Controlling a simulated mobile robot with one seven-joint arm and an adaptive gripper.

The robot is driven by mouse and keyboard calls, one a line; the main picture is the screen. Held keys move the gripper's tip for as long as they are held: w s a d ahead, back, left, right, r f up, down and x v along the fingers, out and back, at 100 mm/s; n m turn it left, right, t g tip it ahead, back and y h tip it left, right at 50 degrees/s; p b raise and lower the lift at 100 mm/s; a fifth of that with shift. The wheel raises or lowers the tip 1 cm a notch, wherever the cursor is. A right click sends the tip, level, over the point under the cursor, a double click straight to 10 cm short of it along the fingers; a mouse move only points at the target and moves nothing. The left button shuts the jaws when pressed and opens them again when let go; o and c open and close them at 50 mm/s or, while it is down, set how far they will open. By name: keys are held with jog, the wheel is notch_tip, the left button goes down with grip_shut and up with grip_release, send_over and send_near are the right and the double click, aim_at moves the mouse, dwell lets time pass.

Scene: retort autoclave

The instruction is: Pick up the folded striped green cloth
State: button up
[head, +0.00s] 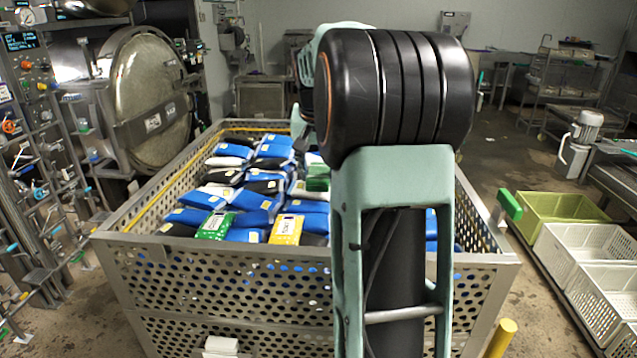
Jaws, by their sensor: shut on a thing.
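I cannot make out a folded striped green cloth in the head view. A green patch (318,177) with pale parts shows among the packs just left of my arm, partly covered by it; I cannot tell whether it is cloth or pouches. My own arm stands large in the foreground and blocks the middle and right of the basket. My gripper is hidden behind the arm, so its fingers and anything between them do not show.
A perforated metal basket (215,262) holds many blue, black and white packs, with a green pack (215,225) and a yellow pack (286,230) near the front. A round retort door (150,95) stands at left. Green (565,207) and white (570,243) crates line the right.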

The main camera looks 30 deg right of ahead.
jog(key=s+d+r+b, duration=0.2)
jog(key=s+d+r, duration=0.4)
jog(key=s+r, duration=0.4)
jog(key=shift+s+d+b, duration=0.25)
jog(key=shift+s+b, duration=0.15)
jog(key=shift+s, duration=0.8)
jog(key=o, duration=0.3)
jog(key=shift+f, duration=0.1)
jog(key=c, duration=0.3)
